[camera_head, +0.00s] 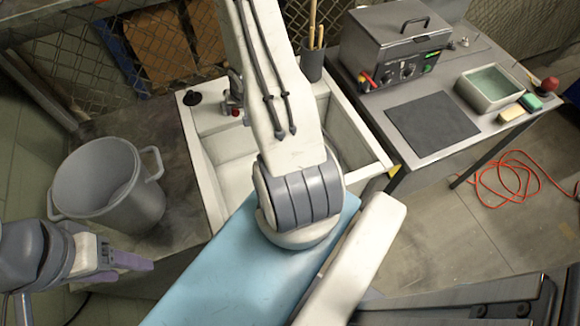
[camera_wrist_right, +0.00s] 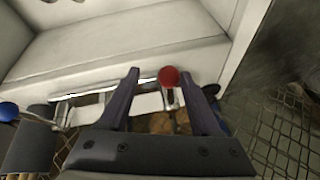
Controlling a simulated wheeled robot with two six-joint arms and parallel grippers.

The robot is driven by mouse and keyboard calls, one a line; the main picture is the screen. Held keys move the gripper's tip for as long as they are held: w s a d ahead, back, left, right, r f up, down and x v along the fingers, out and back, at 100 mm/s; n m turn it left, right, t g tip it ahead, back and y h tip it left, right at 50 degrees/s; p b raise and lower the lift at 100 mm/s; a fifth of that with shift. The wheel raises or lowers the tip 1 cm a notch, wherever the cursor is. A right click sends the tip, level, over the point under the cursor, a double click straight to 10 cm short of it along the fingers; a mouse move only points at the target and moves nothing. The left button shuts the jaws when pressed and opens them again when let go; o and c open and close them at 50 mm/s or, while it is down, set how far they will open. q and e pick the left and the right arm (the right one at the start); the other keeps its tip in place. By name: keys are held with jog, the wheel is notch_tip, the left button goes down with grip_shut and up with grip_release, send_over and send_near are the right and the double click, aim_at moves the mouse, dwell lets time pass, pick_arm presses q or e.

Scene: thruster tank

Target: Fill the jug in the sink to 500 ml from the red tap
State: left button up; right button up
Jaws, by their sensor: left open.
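The white sink (camera_head: 219,160) stands in the middle, partly hidden behind my right arm. A small red part of the tap (camera_head: 236,112) shows at its back rim. In the right wrist view the red tap knob (camera_wrist_right: 169,76) appears between the purple fingers of my right gripper (camera_wrist_right: 170,78), which are apart; contact cannot be told. A blue knob (camera_wrist_right: 8,111) is at the left there. My right gripper is hidden in the head view. My left gripper (camera_head: 135,268) is open and empty at lower left, in front of the grey bucket. I cannot make out the jug; my arm covers much of the sink.
A large grey two-handled bucket (camera_head: 108,185) stands left of the sink. A dark holder (camera_head: 312,65) with sticks is behind it. The right table carries a metal box (camera_head: 392,45), dark mat (camera_head: 432,124) and tray (camera_head: 490,88). An orange cable (camera_head: 510,185) lies on the floor.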

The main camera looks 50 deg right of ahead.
jog(key=shift+w+a, duration=0.15)
jog(key=shift+a, duration=0.05)
jog(key=shift+r, duration=0.35)
jog(key=w+r+p+v, duration=0.1)
jog(key=w+p+v, duration=0.1)
jog(key=p+v, duration=0.6)
jog(key=d+v, duration=0.1)
jog(key=v, duration=0.6)
jog(key=shift+r, duration=0.15)
jog(key=shift+a, duration=0.2)
